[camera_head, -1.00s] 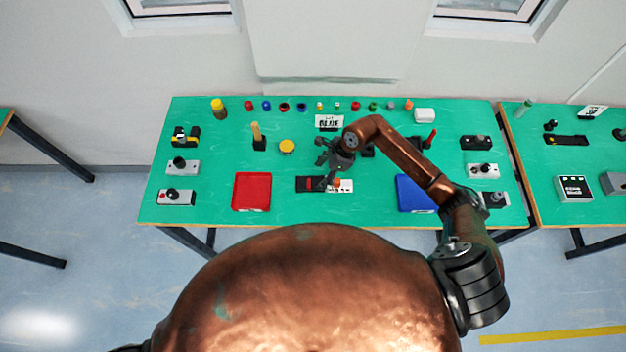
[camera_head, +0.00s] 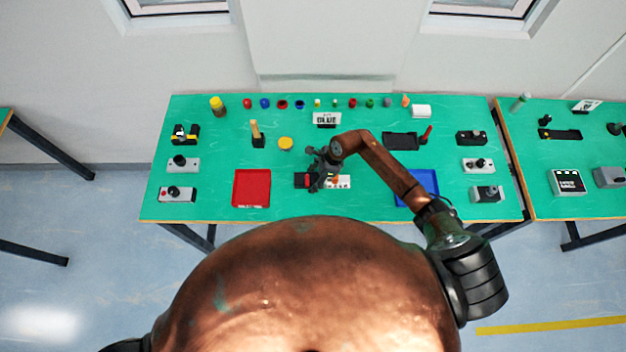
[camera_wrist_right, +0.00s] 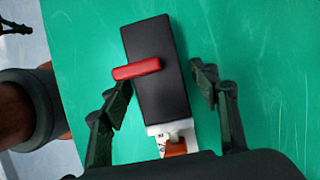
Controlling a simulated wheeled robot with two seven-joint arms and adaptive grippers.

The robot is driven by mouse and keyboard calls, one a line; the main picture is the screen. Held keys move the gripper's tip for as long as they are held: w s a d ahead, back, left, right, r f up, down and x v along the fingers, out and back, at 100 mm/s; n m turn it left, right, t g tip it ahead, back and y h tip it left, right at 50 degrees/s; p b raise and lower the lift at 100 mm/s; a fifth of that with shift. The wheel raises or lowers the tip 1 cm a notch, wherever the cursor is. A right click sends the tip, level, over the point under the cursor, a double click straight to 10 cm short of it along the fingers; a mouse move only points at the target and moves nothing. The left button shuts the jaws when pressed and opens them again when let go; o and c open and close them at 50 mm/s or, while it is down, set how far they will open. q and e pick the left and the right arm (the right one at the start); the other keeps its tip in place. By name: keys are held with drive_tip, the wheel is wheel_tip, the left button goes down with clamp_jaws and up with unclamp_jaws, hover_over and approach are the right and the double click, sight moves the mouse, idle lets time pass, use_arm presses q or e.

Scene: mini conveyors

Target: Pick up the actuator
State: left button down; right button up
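A black block with a red bar across it (camera_wrist_right: 172,95), which may be the actuator, lies on the green table and fills the middle of the right wrist view. It also shows near the table's front middle in the head view (camera_head: 299,181), partly hidden by my right gripper. A white piece with an orange part (camera_wrist_right: 176,145) is at its lower end. My right gripper (camera_head: 318,168) is above the block. My left gripper is out of view.
A red tray (camera_head: 238,200) lies left of the block and a blue tray (camera_head: 431,184) right, partly behind my right arm.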

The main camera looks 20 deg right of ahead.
drive_tip(key=c, duration=1.4)
clamp_jaws()
drive_tip(key=shift+r, duration=0.1)
